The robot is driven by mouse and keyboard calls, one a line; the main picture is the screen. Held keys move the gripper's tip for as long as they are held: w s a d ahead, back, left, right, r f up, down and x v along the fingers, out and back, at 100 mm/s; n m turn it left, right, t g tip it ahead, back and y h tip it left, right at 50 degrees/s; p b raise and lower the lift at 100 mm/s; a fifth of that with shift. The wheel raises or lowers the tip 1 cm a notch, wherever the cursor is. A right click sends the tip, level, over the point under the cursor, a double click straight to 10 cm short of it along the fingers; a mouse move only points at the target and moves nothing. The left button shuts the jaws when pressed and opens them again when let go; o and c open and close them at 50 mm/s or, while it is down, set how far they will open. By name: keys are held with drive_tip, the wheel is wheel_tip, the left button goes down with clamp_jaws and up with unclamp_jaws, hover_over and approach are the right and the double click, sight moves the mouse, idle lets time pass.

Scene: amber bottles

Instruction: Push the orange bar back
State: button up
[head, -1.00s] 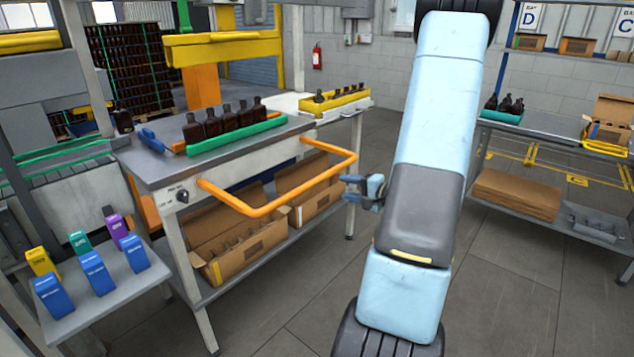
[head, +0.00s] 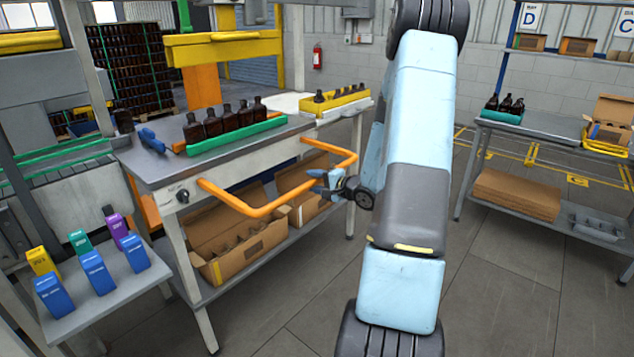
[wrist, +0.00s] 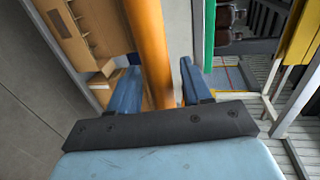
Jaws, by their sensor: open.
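The orange bar (head: 225,198) is a U-shaped handle sticking out from the front of the grey worktable (head: 165,168). My gripper (head: 317,182) is at the right part of the bar's front stretch, with its fingers pointing toward the table. In the wrist view, the bar (wrist: 149,45) runs between the two blue fingers of my gripper (wrist: 157,72). The fingers are open, with one on each side of the bar. A gap shows beside the left finger; I cannot tell whether either finger touches the bar.
Open cardboard boxes (head: 243,252) sit on the shelf beneath the bar. Small coloured boxes (head: 97,272) stand on a side shelf at left. The floor at front is clear.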

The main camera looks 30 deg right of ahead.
drive_tip(key=shift+w, duration=0.1)
drive_tip(key=shift+c, duration=0.3)
clamp_jaws()
